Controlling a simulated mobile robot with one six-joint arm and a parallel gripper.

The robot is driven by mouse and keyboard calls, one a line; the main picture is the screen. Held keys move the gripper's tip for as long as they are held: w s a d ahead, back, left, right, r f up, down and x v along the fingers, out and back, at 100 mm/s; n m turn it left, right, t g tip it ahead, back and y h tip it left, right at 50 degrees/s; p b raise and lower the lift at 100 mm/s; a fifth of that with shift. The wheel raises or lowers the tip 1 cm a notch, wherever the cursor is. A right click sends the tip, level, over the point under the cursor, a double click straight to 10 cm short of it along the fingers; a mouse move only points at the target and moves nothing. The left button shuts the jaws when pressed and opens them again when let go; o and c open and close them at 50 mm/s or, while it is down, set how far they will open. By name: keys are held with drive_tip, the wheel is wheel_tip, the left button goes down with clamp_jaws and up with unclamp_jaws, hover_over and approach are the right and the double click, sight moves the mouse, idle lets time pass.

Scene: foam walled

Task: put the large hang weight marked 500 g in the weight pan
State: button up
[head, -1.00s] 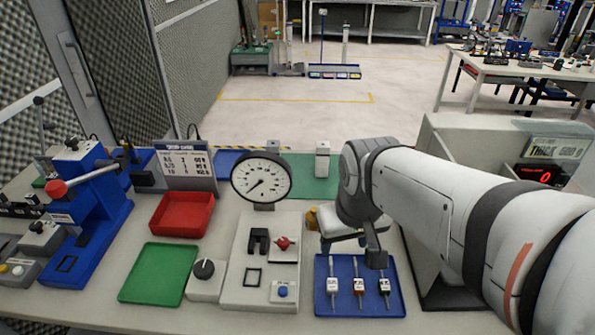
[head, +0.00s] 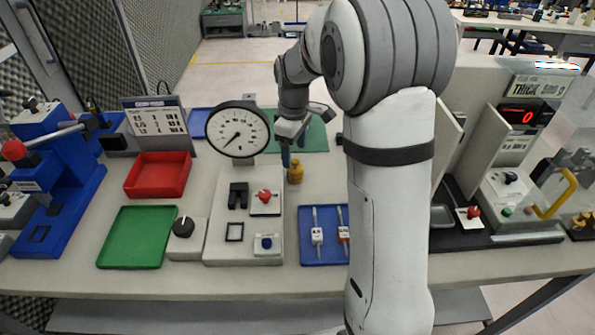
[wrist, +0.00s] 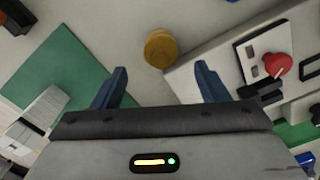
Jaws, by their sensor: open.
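A brass weight (head: 295,172) with a knob stands upright on the table, right of the grey gauge base. No marking on it is readable. It also shows in the wrist view (wrist: 160,48), ahead of the fingertips and about midway between them. My gripper (head: 293,148) is open and empty, pointing down just behind and above the weight, apart from it as far as I can tell. Its two blue fingers (wrist: 161,75) are spread wide in the wrist view. I cannot make out the weight pan for certain; my arm hides part of the table.
A dial gauge (head: 238,130) stands left of my gripper, over a base (head: 215,215) with a red knob. A blue tray (head: 322,255) with tools lies in front. Red (head: 158,176) and green (head: 138,238) trays lie left. A machine with a red display (head: 518,116) stands right.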

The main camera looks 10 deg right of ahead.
sight(295, 160)
wheel_tip(295, 160, down, 6)
drive_tip(key=shift+s+r, duration=0.15)
clamp_jaws()
idle(0.8)
